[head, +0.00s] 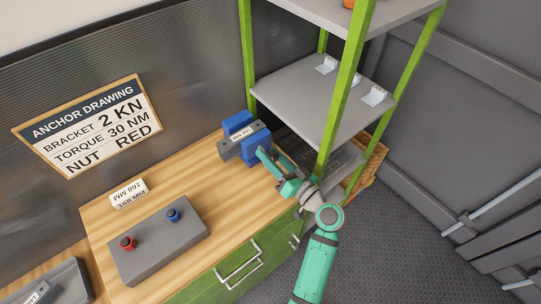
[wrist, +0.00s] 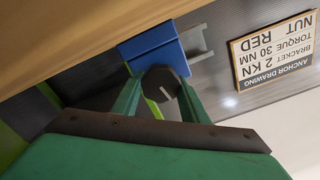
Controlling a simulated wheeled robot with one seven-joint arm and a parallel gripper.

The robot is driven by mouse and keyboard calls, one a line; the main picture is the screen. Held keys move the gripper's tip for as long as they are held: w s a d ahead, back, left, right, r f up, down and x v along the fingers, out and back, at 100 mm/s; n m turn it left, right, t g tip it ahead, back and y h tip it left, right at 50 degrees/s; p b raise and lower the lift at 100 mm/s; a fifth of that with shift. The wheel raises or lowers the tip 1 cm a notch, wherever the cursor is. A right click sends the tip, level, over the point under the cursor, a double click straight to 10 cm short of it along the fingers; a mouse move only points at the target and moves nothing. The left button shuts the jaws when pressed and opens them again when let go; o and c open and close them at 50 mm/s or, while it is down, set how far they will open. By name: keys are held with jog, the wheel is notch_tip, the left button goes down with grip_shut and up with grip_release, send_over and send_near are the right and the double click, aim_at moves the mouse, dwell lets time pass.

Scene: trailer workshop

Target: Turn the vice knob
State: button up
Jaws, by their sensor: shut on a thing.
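The blue vice (head: 256,151) stands on the wooden bench below the shelf. My gripper (wrist: 158,96) is shut on the knob, one green finger on each side. In the head view my gripper (head: 269,157) reaches the vice's front from the right and hides the knob.
A green-framed shelf (head: 300,98) stands close above my arm, with a post beside it. A grey box with a red button (head: 127,243) and a blue button (head: 173,215) sits on the bench. A white block (head: 129,193) lies behind it. An anchor drawing (head: 95,124) hangs on the wall.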

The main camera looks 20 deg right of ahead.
jog(key=m, duration=0.5)
jog(key=shift+d+f+m, duration=0.15)
jog(key=shift+d+m, duration=0.05)
jog(key=shift+m, duration=0.1)
jog(key=m, duration=0.5)
jog(key=shift+d+f+m, duration=0.1)
jog(key=shift+f+m, duration=0.05)
jog(key=shift+m, duration=0.15)
jog(key=shift+s+d+m, duration=0.1)
jog(key=shift+m, duration=0.2)
jog(key=o, duration=1)
jog(key=shift+o, duration=0.3)
